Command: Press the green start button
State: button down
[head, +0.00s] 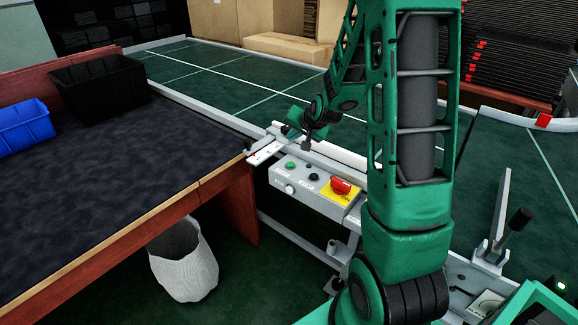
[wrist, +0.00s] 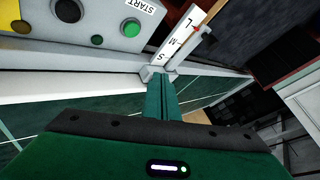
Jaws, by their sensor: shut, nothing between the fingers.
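The green start button (wrist: 131,28) is round and sits on the grey control panel beside a START label in the wrist view. In the head view the green button (head: 291,165) is at the left end of the grey control box (head: 300,192). My gripper (wrist: 158,74) is shut and empty, its fingers together near the S end of a white S-M-L scale. In the head view my gripper (head: 287,132) is just behind the control box, apart from the button. The fingertips are small and partly unclear there.
A black button (head: 314,177) and a red emergency switch (head: 341,186) on a yellow plate share the panel. The white scale plate (head: 266,153) lies left of the box. The green conveyor (head: 220,75) runs behind. A dark-topped table (head: 110,160) stands left.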

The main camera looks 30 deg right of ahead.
aim_at(292, 166)
jog(key=shift+f, duration=0.1)
jog(key=shift+f, duration=4.3)
jog(key=shift+f, duration=0.15)
jog(key=shift+f, duration=0.25)
jog(key=shift+f, duration=0.4)
jog(key=shift+r, duration=0.85)
